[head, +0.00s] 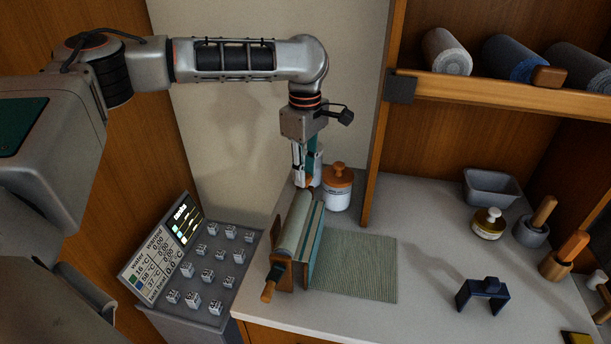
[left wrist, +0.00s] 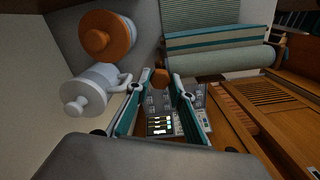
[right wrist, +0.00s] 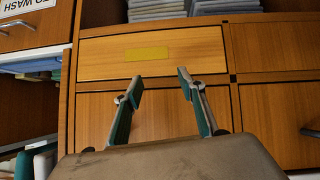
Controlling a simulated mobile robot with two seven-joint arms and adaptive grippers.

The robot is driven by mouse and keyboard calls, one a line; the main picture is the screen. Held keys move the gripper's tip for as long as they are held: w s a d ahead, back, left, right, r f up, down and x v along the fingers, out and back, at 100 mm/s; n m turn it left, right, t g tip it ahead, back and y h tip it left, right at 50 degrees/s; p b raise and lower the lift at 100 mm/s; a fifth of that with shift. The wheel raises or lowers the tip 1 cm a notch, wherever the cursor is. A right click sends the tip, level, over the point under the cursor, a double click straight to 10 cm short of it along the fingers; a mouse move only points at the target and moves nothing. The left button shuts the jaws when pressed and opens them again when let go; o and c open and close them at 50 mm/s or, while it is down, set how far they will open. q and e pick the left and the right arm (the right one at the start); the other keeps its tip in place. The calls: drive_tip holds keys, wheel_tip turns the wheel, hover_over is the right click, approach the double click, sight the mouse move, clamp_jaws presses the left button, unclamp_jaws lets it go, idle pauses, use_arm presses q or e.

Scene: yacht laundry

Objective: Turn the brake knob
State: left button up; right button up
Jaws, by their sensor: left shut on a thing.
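A roller of pale cloth (head: 296,222) sits in a wooden holder on the counter, with a wooden handle (head: 268,290) at its near end. My left gripper (head: 306,184) reaches down to the far end of the roller. In the left wrist view a small orange-brown knob (left wrist: 160,78) lies between the fingertips, and the left gripper (left wrist: 160,80) is shut on it. I take this for the brake knob; its turn angle cannot be read. My right gripper (right wrist: 158,82) is open and empty, facing wooden drawer fronts.
A white jar with an orange lid (head: 337,190) stands close beside my left gripper. A panel of several small blocks and a screen (head: 160,250) is at left. A striped cloth (head: 365,267), a dark blue stand (head: 482,292) and a grey tub (head: 491,187) are on the counter.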

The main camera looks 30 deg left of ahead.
use_arm(q)
drive_tip(key=shift+n, duration=1.6)
drive_tip(key=o, duration=0.6)
drive_tip(key=shift+c, duration=0.2)
drive_tip(key=shift+r, duration=2.5)
